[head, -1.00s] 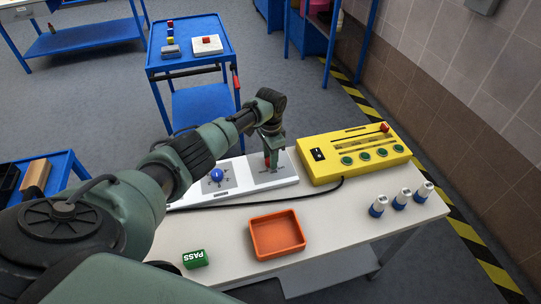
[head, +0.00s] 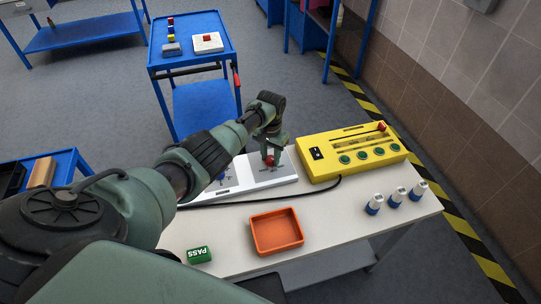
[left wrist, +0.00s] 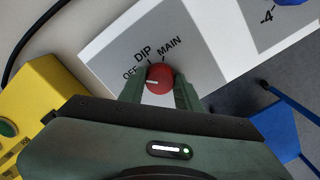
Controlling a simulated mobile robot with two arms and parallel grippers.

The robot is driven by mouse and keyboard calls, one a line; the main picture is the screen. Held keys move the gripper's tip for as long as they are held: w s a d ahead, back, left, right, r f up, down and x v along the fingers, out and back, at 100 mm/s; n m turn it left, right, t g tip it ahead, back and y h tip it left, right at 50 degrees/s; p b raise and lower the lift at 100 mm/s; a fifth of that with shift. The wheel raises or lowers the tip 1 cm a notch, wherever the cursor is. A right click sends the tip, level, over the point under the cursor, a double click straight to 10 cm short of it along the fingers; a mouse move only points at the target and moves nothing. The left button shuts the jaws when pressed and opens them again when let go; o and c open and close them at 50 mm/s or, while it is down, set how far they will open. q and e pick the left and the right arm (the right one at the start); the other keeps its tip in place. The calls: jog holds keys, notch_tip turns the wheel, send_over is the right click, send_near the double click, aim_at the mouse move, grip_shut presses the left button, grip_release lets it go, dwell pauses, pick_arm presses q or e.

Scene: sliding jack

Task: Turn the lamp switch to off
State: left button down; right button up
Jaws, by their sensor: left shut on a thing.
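The lamp switch is a red knob (left wrist: 159,79) on a white panel (left wrist: 110,45), with OFF, DIP and MAIN printed around it. Its white pointer line faces left in the left wrist view, on the OFF side. My left gripper (left wrist: 160,88) is shut on the knob, with one finger on each side. In the head view the left gripper (head: 270,154) comes down onto the red knob (head: 269,161) on the white panel (head: 284,181). A blue knob (left wrist: 289,1) is partly cut off in the left wrist view. My right gripper is not in view.
A yellow box (head: 352,152) with green buttons stands right of the panel. An orange tray (head: 276,250), a green PASS block (head: 199,255) and three blue-and-white vials (head: 397,197) stand on the table. A black cable (head: 310,191) runs in front of the panel.

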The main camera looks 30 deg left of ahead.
aim_at(270, 158)
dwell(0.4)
pick_arm(q)
jog(key=c, duration=1)
grip_release()
notch_tip(270, 158, up, 8)
jog(key=shift+f+p, duration=0.1)
jog(key=shift+p, duration=0.35)
